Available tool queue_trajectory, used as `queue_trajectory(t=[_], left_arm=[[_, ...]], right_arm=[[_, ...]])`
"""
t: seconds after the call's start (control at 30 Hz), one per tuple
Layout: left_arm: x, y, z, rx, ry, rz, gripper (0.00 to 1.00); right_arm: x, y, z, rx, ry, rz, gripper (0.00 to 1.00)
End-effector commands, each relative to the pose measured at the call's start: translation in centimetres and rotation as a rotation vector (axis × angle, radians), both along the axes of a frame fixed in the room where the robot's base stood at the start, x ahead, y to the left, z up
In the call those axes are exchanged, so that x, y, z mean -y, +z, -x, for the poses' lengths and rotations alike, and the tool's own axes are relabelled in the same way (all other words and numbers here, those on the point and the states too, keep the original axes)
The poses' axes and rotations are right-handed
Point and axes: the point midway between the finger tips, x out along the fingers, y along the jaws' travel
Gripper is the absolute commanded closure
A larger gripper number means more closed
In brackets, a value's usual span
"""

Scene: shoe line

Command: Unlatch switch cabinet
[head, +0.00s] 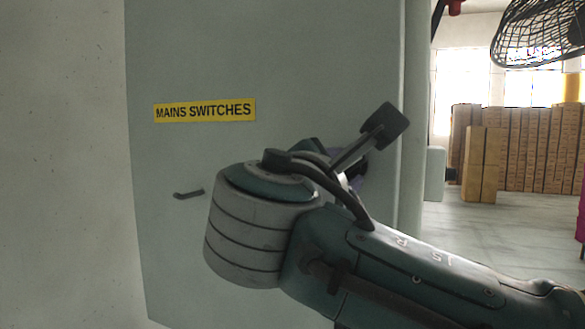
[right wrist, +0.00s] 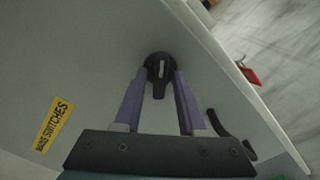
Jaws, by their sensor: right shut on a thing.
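The switch cabinet (head: 290,60) is a pale grey-green door with a yellow "MAINS SWITCHES" label (head: 205,110), which also shows in the right wrist view (right wrist: 54,124). A black latch knob (right wrist: 159,88) with a light mark sits on the door near its edge in the right wrist view. My right gripper (right wrist: 161,76) is shut on the latch knob, a purple finger on either side of it. In the head view my right arm hides the knob and most of the gripper. The door looks closed. My left gripper is in neither view.
A small dark handle (head: 188,194) sticks out of the door below the label. A red object (right wrist: 249,75) hangs beside the cabinet's edge. Stacked brown boxes (head: 530,150) and a black wire fan cage (head: 540,35) are at the right. Floor is open between.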

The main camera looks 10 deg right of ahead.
Motion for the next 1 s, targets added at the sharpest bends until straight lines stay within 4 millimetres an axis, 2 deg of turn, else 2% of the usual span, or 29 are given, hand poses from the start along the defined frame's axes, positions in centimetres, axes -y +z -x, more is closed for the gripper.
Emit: queue_trajectory(t=[0.47, 1.0], left_arm=[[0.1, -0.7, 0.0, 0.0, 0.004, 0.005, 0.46], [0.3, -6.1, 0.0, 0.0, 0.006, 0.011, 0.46]], right_arm=[[0.0, -0.3, 0.0, 0.018, 0.0, -0.031, 1.0], [0.0, -0.5, 0.0, 0.226, -0.002, -0.337, 1.0]])
